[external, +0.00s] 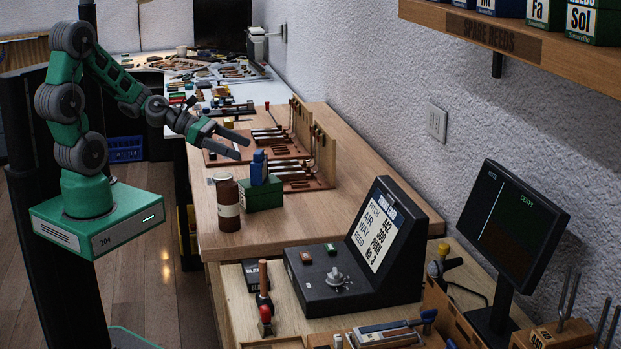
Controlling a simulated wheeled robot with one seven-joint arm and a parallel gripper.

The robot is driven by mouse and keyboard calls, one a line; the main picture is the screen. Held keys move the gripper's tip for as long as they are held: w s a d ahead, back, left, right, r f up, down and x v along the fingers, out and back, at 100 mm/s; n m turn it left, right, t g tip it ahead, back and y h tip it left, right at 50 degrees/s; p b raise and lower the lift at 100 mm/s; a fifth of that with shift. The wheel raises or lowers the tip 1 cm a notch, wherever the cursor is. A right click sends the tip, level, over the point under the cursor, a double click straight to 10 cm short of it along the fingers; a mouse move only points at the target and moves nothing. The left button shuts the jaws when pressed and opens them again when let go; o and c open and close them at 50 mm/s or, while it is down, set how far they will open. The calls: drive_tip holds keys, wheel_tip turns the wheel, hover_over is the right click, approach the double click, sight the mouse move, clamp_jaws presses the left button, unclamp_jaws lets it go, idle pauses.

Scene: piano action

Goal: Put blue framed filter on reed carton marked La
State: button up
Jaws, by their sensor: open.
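My gripper (243,147) is open and empty, its two fingers apart above the wooden bench near the tool racks. I cannot make out a blue framed filter for certain. A small blue object (258,169) stands on a green box (261,194) on the bench, just below my gripper in the picture; its kind is unclear. Reed cartons stand on the shelf at the top right. I see no carton marked La; the row is cut off by the picture edge.
A brown bottle (228,203) stands left of the green box. Wooden tool racks (325,155) stand behind it. A black console (365,255) and a monitor (512,225) occupy the front right. The bench (300,226) is clear between the green box and the console.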

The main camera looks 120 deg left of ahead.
drive_tip(key=v, duration=0.5)
drive_tip(key=w+d+f+m+g+h, duration=0.2)
drive_tip(key=w+d+f+m+h, duration=0.15)
drive_tip(key=d+m, duration=0.45)
drive_tip(key=w+d+f+m+g+h, duration=0.2)
drive_tip(key=w+d+m, duration=0.35)
drive_tip(key=m, duration=0.45)
drive_tip(key=s+d+r+m+g, duration=0.1)
drive_tip(key=d+m+g, duration=0.1)
drive_tip(key=d+m, duration=0.6)
drive_tip(key=s+d+r+m+g, duration=0.2)
drive_tip(key=d+m, duration=0.7)
drive_tip(key=m, duration=0.5)
drive_tip(key=shift+g, duration=0.5)
